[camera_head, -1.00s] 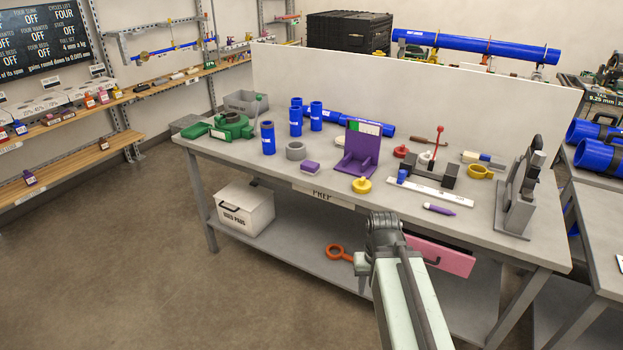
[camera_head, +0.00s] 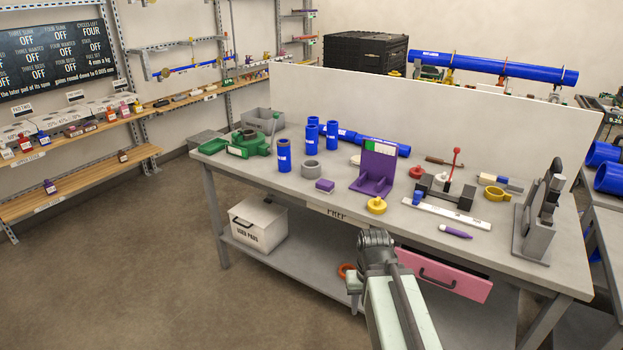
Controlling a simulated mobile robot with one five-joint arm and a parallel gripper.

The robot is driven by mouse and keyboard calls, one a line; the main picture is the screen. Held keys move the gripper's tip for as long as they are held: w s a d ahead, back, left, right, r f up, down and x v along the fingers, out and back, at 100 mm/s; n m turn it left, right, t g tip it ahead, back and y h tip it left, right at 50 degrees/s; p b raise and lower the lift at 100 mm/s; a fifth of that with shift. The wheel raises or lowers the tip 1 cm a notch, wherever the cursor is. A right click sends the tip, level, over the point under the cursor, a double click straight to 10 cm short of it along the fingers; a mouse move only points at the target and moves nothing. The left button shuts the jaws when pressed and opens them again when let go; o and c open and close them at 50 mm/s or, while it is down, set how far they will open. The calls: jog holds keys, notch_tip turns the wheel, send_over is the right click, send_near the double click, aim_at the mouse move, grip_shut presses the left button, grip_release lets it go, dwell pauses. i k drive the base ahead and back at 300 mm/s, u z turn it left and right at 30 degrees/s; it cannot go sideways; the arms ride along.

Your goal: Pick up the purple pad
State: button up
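A small purple pad (camera_head: 325,185) with a paler top lies on the grey prep bench (camera_head: 300,208), near its front edge. It is left of the upright purple stand (camera_head: 377,170) and in front of a grey ring (camera_head: 311,169). My arm reaches up from the bottom of the picture. Its dark grey end (camera_head: 375,240) is in front of the bench, to the right of and nearer than the pad, and apart from it. The fingers cannot be made out, and I see nothing held.
Blue pipe pieces (camera_head: 284,155) and a green clamp (camera_head: 247,145) stand left on the bench; a yellow knob (camera_head: 377,205) is right of the pad. A pink drawer (camera_head: 447,277) is open at the front. A used-pads bin (camera_head: 257,222) sits below. Floor at left is clear.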

aim_at(322, 186)
jog(key=u, duration=0.65)
jog(key=i, duration=1.9)
jog(key=u, duration=0.5)
jog(key=k, duration=0.75)
jog(key=u, duration=0.2)
jog(key=i, duration=0.9)
jog(key=z, duration=0.1)
